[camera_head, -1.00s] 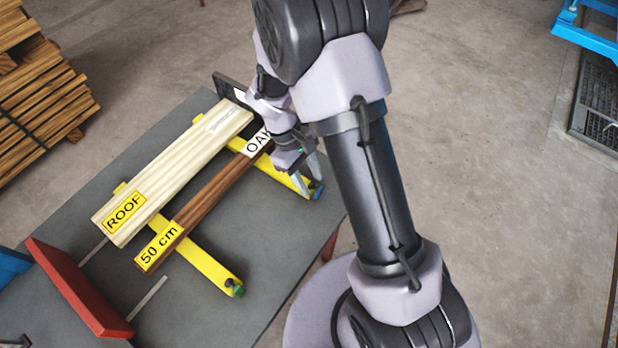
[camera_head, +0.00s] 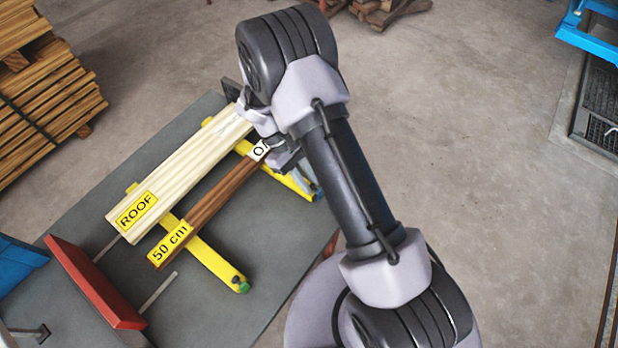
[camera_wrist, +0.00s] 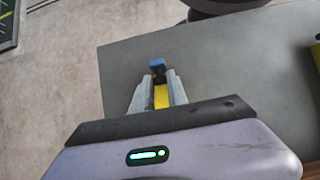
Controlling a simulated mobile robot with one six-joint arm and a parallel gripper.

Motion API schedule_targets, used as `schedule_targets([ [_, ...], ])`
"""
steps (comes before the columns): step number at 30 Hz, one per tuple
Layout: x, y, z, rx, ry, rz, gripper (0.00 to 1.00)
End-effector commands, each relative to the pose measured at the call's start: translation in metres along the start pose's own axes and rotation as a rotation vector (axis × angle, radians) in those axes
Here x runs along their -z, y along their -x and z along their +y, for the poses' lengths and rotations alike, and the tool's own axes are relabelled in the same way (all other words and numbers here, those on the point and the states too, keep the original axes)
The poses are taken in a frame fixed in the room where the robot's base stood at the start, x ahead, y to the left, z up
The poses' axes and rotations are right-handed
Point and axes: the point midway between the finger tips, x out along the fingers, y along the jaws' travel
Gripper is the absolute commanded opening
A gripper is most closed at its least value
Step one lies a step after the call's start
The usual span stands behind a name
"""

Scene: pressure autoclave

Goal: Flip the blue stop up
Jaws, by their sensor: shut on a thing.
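The blue stop (camera_wrist: 157,63) shows in the wrist view at the end of a yellow bar (camera_wrist: 161,97). My gripper (camera_wrist: 159,76) is shut on the stop, with one finger on each side and the blue top showing just beyond the fingertips. In the head view, my gripper (camera_head: 312,186) is at the right end of the far yellow bar (camera_head: 290,180), partly hidden behind my arm. The stop can barely be made out there, so its tilt is hard to tell.
A pale board marked ROOF (camera_head: 180,170) and a dark board marked 50 cm (camera_head: 210,205) lie across the yellow bars. The near yellow bar (camera_head: 210,262) has a green end piece. A red plate (camera_head: 95,282) stands at the grey table's (camera_head: 240,300) left side.

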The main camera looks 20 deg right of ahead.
Motion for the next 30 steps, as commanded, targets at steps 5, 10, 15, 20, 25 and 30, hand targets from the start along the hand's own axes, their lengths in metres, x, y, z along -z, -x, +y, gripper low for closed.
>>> schedule_targets([
  [5,0.001,0.000,0.000,0.000,0.000,0.002,0.41],
  [10,0.000,0.000,0.000,0.000,0.000,0.002,0.42],
  [15,0.000,0.002,0.000,-0.001,0.000,0.002,0.42],
  [20,-0.001,0.028,0.000,-0.003,0.000,0.005,0.42],
  [25,-0.002,0.081,0.000,-0.003,0.000,0.006,0.42],
  [30,-0.002,0.134,0.000,-0.002,-0.001,0.005,0.42],
])
